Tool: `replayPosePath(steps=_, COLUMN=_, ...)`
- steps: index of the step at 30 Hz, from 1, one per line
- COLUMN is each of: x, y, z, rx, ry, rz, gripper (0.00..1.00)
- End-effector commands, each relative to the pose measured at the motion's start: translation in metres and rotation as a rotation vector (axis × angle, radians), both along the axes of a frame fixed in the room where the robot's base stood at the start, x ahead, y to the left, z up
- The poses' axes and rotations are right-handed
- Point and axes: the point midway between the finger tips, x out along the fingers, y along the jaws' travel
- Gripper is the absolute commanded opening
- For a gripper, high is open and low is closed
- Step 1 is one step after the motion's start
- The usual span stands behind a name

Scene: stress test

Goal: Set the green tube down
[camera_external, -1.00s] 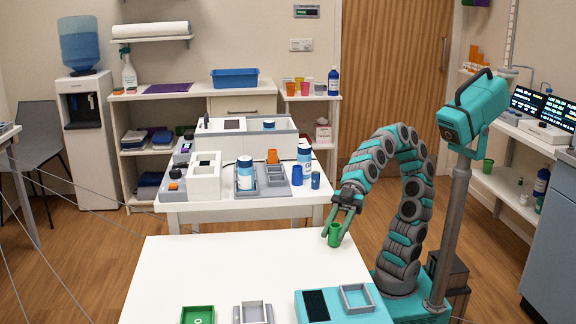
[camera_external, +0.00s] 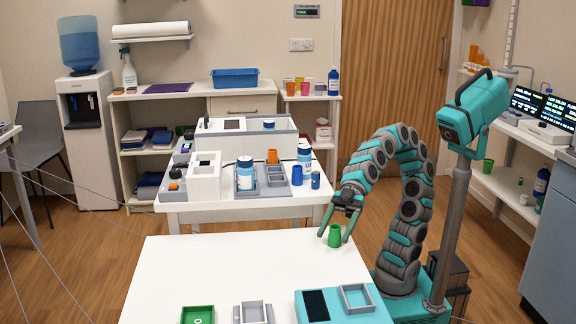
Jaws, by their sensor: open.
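The green tube (camera_external: 335,236) is a small cup-like piece standing upright near the far right edge of the white front table (camera_external: 215,265). My gripper (camera_external: 335,228) is open, with its two fingers apart on either side of the tube's upper part. I cannot tell from this view whether either finger touches it.
A green tray (camera_external: 198,314), a grey tray (camera_external: 253,312) and a teal device (camera_external: 335,306) with a dark panel lie along the table's near edge. The middle of the table is clear. Behind stands a second table with bottles and a blue cup (camera_external: 297,175).

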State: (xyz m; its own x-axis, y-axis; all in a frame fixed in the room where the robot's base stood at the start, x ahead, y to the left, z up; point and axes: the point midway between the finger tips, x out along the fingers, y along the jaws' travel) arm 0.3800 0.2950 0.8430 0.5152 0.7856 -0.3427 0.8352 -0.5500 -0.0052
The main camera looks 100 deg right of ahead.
Motion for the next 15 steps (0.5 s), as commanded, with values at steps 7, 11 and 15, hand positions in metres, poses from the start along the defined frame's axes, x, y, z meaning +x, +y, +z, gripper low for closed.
replayPosePath(steps=7, x=-0.018, y=-0.028, z=0.014, rx=0.004, ry=-0.005, rz=-0.003, gripper=0.68)
replayPosePath(steps=11, x=-0.032, y=-0.051, z=0.023, rx=0.004, ry=-0.006, rz=-0.005, gripper=0.68)
replayPosePath(steps=15, x=-0.046, y=-0.071, z=0.032, rx=0.004, ry=-0.004, rz=-0.004, gripper=0.68)
